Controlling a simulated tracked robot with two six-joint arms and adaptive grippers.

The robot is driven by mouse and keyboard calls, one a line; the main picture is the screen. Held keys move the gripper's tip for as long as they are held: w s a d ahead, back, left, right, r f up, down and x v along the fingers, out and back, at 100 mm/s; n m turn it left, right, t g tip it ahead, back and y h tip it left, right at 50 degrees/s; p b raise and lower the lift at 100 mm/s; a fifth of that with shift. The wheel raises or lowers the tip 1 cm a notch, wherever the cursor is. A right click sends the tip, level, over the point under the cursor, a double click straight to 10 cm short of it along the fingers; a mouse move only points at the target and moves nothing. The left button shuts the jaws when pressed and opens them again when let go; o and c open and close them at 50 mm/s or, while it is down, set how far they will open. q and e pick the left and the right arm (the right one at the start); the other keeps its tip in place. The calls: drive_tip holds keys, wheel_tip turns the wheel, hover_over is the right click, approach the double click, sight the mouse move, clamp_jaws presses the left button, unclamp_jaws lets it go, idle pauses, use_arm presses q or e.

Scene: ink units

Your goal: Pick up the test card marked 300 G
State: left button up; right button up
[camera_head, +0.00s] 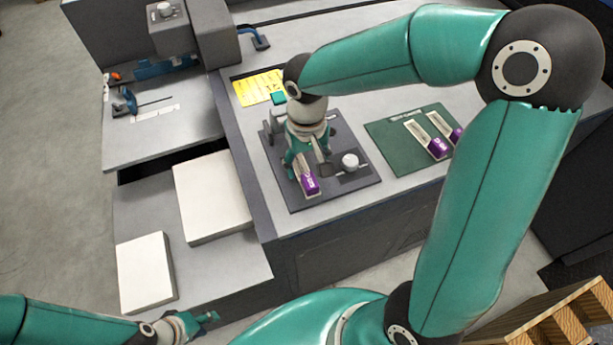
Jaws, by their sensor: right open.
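Two narrow white-and-purple pieces lie side by side on a green mat (388,141): a left one (437,148) and a right one (456,134). A similar piece (309,184) is on a grey plate (280,193) at the middle bench. Their markings are too small to read, so I cannot tell which, if any, is marked 300 G. My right gripper (307,163) is open, pointing down over the piece on the plate and hiding its far end. I cannot tell whether they touch. My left gripper (204,318) is low at the bottom left, away from the pieces, its opening unclear.
A round silver knob (350,161) on a dark block stands right of my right gripper. A yellow sheet (258,87) lies behind it. Two white stacks (211,195) (145,272) sit on the left lower surface. A wooden pallet (560,325) is at the bottom right.

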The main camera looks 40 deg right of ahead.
sight(307, 174)
drive_tip(key=shift+f, duration=2.6)
clamp_jaws()
